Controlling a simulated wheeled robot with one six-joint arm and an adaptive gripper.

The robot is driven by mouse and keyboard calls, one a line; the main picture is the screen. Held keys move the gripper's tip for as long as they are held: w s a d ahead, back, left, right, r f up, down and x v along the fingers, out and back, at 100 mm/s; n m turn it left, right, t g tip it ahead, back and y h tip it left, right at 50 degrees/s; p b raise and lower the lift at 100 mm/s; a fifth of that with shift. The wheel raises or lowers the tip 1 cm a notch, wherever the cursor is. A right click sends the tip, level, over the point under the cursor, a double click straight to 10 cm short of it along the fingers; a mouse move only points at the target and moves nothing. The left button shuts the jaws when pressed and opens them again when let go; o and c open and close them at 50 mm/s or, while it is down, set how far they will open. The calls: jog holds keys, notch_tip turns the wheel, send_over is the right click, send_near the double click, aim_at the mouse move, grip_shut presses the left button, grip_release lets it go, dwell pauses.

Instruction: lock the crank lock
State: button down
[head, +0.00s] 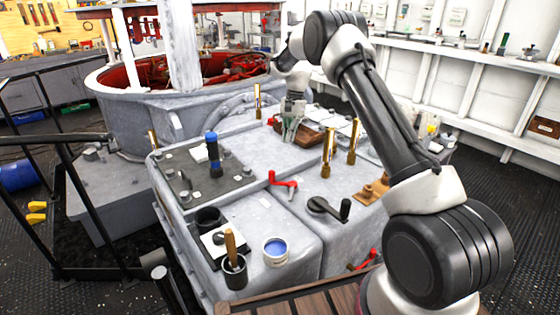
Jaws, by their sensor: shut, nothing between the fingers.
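I cannot tell for certain which fitting is the crank lock. A black crank with an upright knob (328,208) lies on the front part of the grey deck block. A small red crank handle (284,181) sits to its upper left, near a seam in the block. Another red handle (364,262) is low at the block's front right edge. My gripper (290,136) is shut and empty, pointing down over the back of the block, beyond the red and black cranks and apart from them. Its fingertips are small in this view.
Upright brass rods (328,152) and a blue-topped black cylinder (213,155) stand on the grey block (262,213). A brown tray (310,135) is right of my gripper. A blue-filled cup (276,251) and a brush holder (234,272) are at the front. A railing stands left.

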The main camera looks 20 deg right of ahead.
jog(key=x, duration=1)
jog(key=shift+s+a+f, duration=0.1)
jog(key=shift+s, duration=0.05)
jog(key=shift+s+a, duration=1)
jog(key=shift+a, duration=0.2)
jog(key=shift+s+a, duration=0.15)
jog(key=shift+a, duration=0.05)
